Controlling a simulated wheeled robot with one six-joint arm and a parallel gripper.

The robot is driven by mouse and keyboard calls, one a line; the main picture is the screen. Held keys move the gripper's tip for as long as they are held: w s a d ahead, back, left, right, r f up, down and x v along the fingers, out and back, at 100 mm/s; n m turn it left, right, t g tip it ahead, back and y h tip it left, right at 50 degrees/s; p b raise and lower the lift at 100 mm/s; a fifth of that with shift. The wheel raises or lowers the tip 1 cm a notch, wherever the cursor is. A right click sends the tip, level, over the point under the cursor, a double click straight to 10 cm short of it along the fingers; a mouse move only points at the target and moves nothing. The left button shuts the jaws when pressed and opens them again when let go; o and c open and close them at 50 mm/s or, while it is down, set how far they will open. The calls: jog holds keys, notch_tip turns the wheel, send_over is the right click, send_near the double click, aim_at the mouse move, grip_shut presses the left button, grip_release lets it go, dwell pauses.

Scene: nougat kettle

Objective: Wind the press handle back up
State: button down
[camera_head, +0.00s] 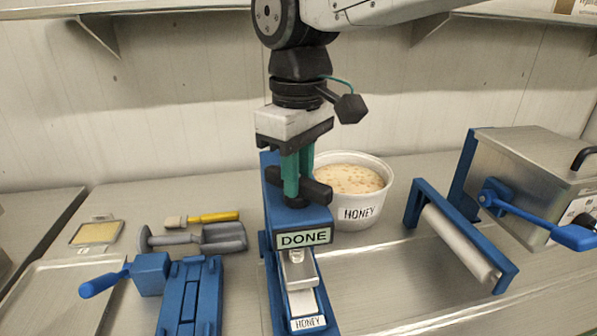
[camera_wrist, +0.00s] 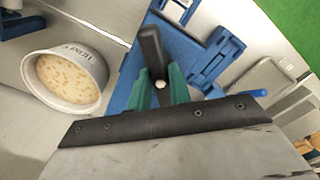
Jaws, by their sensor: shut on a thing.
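The blue press (camera_head: 290,218) stands in the middle of the counter in the head view, with a DONE sign (camera_head: 303,238) on its front. Its dark handle bar (camera_head: 318,193) lies across the top. My gripper (camera_head: 297,188) points straight down over the press, its green fingers shut on the handle. In the wrist view the handle (camera_wrist: 151,48) runs up between the fingertips (camera_wrist: 160,82), and the blue press body (camera_wrist: 130,62) lies beneath. The fingers hide part of the handle. A pale block sits in the press's front channel above a HONEY label (camera_head: 308,323).
A white HONEY tub (camera_head: 357,213) stands close right of the press. A roller in a blue frame (camera_head: 462,245) and a metal box with a blue lever (camera_head: 545,222) stand further right. A shelf hangs above.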

jog(key=n, duration=0.5)
jog(key=shift+w, duration=0.1)
jog(key=n, duration=0.9)
jog(key=shift+w, duration=0.1)
jog(key=n, duration=0.5)
jog(key=shift+n, duration=0.3)
jog(key=shift+r, duration=0.1)
jog(key=c, duration=1.3)
grip_release()
